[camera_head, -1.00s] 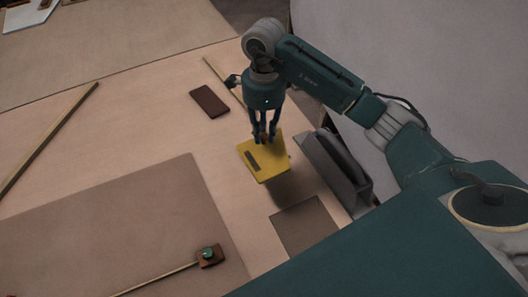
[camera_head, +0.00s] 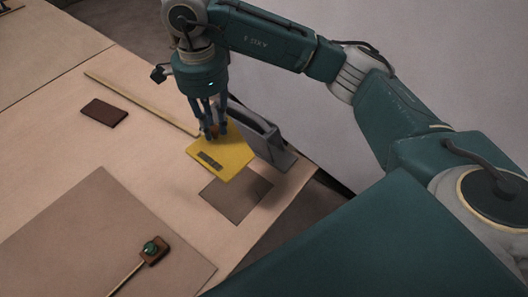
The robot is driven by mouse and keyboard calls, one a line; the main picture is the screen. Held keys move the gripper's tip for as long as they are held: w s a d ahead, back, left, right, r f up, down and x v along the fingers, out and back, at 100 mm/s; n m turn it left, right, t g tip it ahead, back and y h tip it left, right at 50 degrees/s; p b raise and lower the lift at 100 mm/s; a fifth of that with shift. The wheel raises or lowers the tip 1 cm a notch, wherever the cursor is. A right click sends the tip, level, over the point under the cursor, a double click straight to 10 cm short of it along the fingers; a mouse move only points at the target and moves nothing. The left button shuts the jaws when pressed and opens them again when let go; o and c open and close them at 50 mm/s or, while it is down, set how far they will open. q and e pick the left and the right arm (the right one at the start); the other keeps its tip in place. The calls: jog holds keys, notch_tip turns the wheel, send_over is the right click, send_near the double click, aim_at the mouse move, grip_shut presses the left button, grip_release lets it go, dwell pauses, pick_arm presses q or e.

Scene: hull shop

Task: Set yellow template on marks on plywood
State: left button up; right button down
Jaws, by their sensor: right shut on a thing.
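The yellow template (camera_head: 228,159) is a flat yellow plate with a dark grey patch on its face. My right gripper (camera_head: 214,132) points down and is shut on a small tan part at the template's far side. The template appears held a little above the table, just behind a dark square patch (camera_head: 238,197). Its near edge partly covers the far side of that patch. I cannot make out separate marks on the plywood. My left gripper is not in view.
A grey handled tool (camera_head: 272,150) stands close right of the template. A long thin wooden strip (camera_head: 140,103) and a dark brown block (camera_head: 104,112) lie left. The table's edge runs along the right.

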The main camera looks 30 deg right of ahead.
notch_tip(320, 180, down, 20)
jog(key=p, duration=0.4)
jog(key=shift+s+d, duration=0.15)
jog(key=shift+f, duration=0.25)
jog(key=c, duration=2)
grip_release()
jog(key=shift+f, duration=0.1)
jog(key=o, duration=0.5)
jog(key=shift+c, duration=0.2)
